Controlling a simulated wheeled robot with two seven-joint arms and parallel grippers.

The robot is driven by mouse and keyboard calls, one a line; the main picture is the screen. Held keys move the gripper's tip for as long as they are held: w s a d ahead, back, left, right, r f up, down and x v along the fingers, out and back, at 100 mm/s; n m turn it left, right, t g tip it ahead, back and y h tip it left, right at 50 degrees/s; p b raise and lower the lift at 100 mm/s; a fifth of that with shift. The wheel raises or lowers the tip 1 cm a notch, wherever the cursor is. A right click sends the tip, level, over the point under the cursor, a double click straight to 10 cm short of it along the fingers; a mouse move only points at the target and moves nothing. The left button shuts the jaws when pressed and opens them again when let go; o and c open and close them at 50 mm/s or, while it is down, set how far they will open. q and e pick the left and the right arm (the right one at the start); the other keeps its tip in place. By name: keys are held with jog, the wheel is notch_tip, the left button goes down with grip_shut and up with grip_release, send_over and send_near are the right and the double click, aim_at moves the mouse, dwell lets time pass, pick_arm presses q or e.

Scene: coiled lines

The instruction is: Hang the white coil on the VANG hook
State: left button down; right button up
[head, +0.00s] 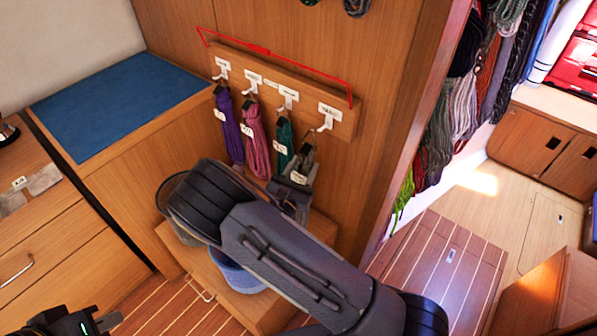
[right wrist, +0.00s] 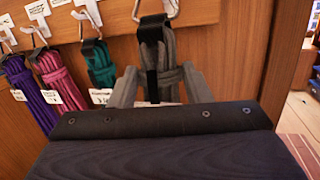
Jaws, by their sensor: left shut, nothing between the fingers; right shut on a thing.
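The white coil (head: 306,158) looks grey here, with a dark strap at its top. It hangs upright below the rightmost hook (head: 325,122) of the wooden rack. In the right wrist view the coil (right wrist: 160,48) is between the fingers of my right gripper (right wrist: 158,88), which is shut on it. The hook's label is too small to read surely. My left gripper (head: 75,322) is at the bottom left corner, shut, empty and partly cut off, far from the rack.
Purple (head: 229,125), pink (head: 256,142) and teal (head: 284,140) coils hang on the hooks to the left. A blue bucket (head: 235,272) stands below, partly behind my right arm. A blue-topped counter (head: 120,100) is left; more ropes (head: 460,110) hang right of the wall edge.

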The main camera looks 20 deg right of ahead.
aim_at(314, 161)
jog(key=shift+w+d+f, duration=0.1)
jog(key=shift+w+d, duration=0.4)
jog(key=shift+d, duration=0.4)
jog(key=shift+w+d+f, duration=0.1)
jog(key=shift+w+d, duration=0.4)
jog(key=shift+d, duration=0.35)
jog(key=shift+w+d+f+b, duration=0.3)
jog(key=shift+d+f+b, duration=0.2)
jog(key=shift+b, duration=0.15)
jog(key=o, duration=1.3)
jog(key=shift+o, duration=0.2)
jog(key=shift+a+f, duration=0.1)
